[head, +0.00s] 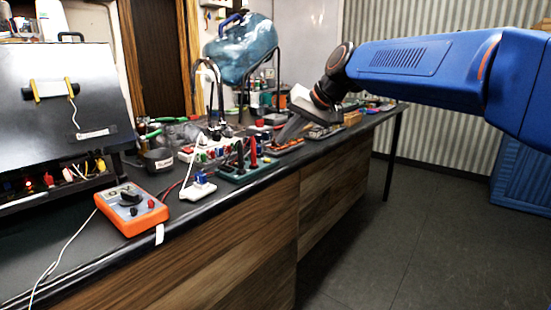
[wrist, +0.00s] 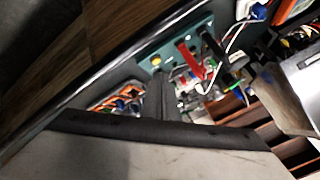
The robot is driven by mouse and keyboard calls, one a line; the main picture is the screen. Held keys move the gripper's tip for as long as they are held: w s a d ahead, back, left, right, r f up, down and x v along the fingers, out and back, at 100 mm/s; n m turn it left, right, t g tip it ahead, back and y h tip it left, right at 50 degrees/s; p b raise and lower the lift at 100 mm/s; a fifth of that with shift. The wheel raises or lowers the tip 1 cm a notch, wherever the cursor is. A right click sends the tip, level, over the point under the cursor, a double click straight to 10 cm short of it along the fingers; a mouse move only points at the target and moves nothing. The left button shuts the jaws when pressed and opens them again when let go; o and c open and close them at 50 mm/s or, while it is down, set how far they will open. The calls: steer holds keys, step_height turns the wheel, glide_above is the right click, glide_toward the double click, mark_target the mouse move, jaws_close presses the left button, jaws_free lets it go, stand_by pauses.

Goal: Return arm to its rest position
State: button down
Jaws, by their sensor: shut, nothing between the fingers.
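My blue arm (head: 420,65) reaches in from the right in the head view, over the far part of the workbench (head: 60,255). Its dark wrist points down and left. My gripper (head: 277,143) is shut with nothing in it, low over the bench clutter beside a green board (head: 238,172). Whether the fingertips touch anything I cannot tell. In the wrist view the dark fingers (wrist: 158,78) are together, pointing toward the green board with red and black probes (wrist: 190,62).
An orange multimeter (head: 131,207) with leads lies near the bench's front edge. A large blue water bottle (head: 242,48) stands behind the gripper. Several small parts and boards crowd the bench. The floor (head: 430,240) at right is clear.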

steer(key=s+d+f+h, duration=0.2)
steer(key=s+d+f, duration=0.7)
steer(key=s, duration=0.3)
steer(key=s+d+f+m+h, duration=0.1)
steer(key=s+d+f+h, duration=0.1)
steer(key=s+d+f, duration=0.7)
steer(key=s+d+f+m+h, duration=0.1)
steer(key=s+d+f+h, duration=0.2)
steer(key=s+d+f, duration=0.6)
steer(key=s, duration=0.6)
steer(key=shift+d, duration=0.2)
